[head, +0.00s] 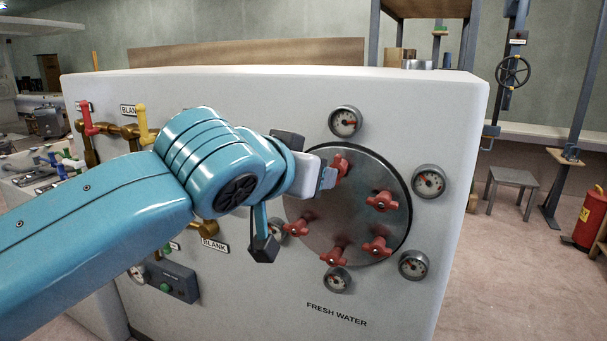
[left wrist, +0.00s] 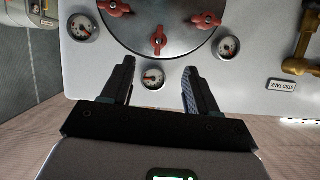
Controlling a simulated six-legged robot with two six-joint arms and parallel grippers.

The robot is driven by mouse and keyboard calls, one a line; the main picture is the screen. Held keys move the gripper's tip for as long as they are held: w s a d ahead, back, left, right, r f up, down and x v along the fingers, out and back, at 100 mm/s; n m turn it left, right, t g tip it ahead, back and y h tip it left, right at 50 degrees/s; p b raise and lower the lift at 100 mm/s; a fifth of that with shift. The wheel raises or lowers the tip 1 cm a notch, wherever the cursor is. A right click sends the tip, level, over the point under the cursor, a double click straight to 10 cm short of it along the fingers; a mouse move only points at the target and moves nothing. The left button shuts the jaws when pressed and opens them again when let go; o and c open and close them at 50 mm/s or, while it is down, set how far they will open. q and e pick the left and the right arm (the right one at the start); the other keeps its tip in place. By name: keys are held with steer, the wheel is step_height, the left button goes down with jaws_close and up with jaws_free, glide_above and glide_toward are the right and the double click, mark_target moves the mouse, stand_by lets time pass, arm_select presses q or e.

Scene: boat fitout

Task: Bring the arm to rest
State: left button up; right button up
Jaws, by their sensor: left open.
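My left arm comes in from the left and reaches across the white panel (head: 230,85). My left gripper (head: 326,178) is in front of the upper left part of the round metal plate (head: 345,215), partly covering a red valve handle (head: 341,165). In the left wrist view the two fingers of the left gripper (left wrist: 159,68) stand apart with nothing between them. Beyond them show a gauge (left wrist: 153,79) and a red handle (left wrist: 159,41) on the plate. Whether the fingers touch anything cannot be told. My right gripper is not in view.
Several gauges (head: 429,181) ring the plate, and several red handles (head: 382,201) stick out of it. Brass pipes with a yellow lever (head: 142,123) and a red lever (head: 87,118) are at the left.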

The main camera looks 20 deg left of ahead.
arm_select(q)
steer(key=shift+s+r, duration=0.1)
steer(key=shift+s, duration=0.2)
